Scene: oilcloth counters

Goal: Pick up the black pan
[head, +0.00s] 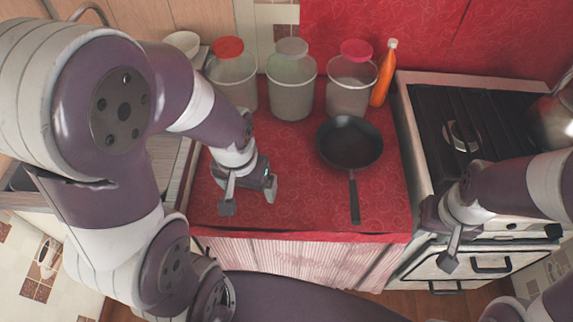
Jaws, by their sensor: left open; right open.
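The black pan (349,143) lies on the red oilcloth counter (290,205), right of its middle. Its handle (354,200) points toward the counter's front edge. My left gripper (249,203) is open and empty over the left part of the counter, to the left of the pan and apart from it. My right gripper (452,258) is at the right, in front of the stove and apart from the pan. It is seen partly from the side, with one finger clear and the other hard to make out; it is open and holds nothing visible.
Canisters with a red lid (229,47), a pale lid (291,47) and a pink lid (356,50) stand behind the pan. An orange bottle (384,75) stands beside them. The stove (429,110) is right, with a metal pot (552,118). The counter between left gripper and pan is clear.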

